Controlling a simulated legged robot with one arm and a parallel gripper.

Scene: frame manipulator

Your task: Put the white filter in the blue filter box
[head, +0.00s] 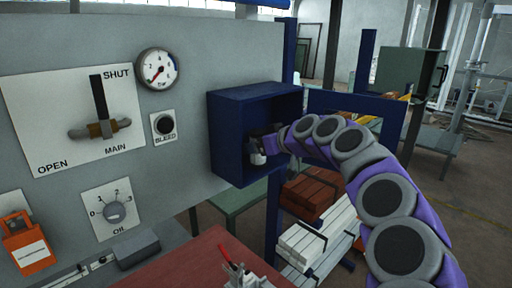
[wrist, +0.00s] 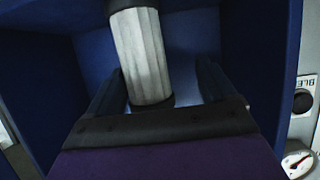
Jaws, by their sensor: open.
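The blue filter box (head: 228,140) is mounted on the grey panel, its open side facing right. My gripper (head: 266,143) reaches into it from the right. The white filter (head: 258,158) shows low inside the box, just below my gripper. In the wrist view the filter (wrist: 147,55) is a white ribbed cylinder with dark ends. My gripper's fingers (wrist: 160,85) are open on both sides of it, with a clear gap at the right finger. The box's blue walls (wrist: 45,90) surround them. Whether the filter touches the box floor is hard to tell.
The panel carries a shut-off lever (head: 100,110), a gauge (head: 158,69), a bleed button (head: 164,125) and an oil dial (head: 115,211). A red-topped table (head: 185,268) stands below at the front. A rack with bricks (head: 313,195) and white bars stands behind my arm.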

